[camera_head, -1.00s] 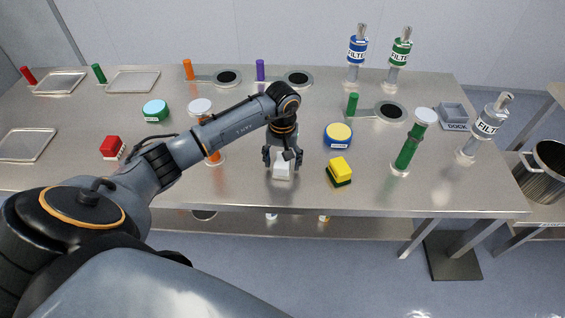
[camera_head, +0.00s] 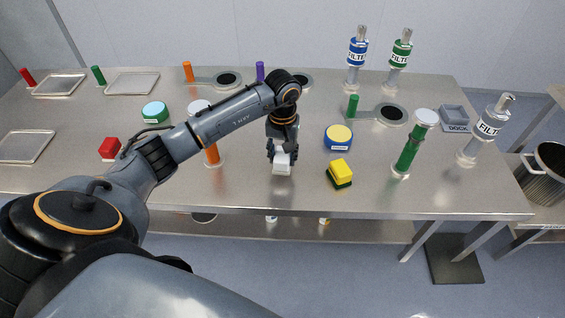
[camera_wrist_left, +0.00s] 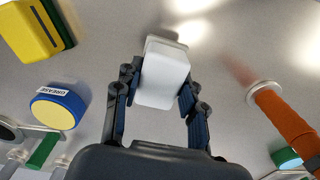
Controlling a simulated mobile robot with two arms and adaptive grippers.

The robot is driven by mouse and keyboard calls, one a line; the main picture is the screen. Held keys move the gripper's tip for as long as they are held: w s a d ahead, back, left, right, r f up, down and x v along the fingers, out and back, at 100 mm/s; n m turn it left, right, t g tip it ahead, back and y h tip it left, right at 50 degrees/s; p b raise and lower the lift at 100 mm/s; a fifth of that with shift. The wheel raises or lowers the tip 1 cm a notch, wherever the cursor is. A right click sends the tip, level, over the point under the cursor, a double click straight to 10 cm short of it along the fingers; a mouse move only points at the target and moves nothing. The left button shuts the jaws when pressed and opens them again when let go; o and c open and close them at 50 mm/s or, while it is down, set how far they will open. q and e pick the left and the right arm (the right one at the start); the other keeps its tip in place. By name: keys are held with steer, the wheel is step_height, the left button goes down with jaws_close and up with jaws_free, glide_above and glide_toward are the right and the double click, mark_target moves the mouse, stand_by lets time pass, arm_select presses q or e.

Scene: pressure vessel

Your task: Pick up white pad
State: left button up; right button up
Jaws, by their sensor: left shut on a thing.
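The white pad (camera_head: 282,163) is a small white block near the front middle of the steel table. My left gripper (camera_head: 283,152) reaches down over it. In the left wrist view the white pad (camera_wrist_left: 162,75) sits between the two fingers of the left gripper (camera_wrist_left: 160,95), which are shut on its sides. I cannot tell whether the pad touches the table. My right gripper is not in view.
A yellow and green sponge (camera_head: 340,173) and a blue grease tin (camera_head: 338,137) lie right of the gripper. A green tube (camera_head: 411,148) stands farther right. An orange tube (camera_head: 212,152) stands left, partly behind my arm. The red block (camera_head: 109,149) is farther left.

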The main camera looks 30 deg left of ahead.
arm_select(q)
steer(key=s+d+r+b, duration=0.5)
steer(key=s+d+r, duration=0.2)
steer(key=s+r, duration=0.3)
steer(key=shift+s, duration=1.05)
steer(key=shift+d, duration=0.1)
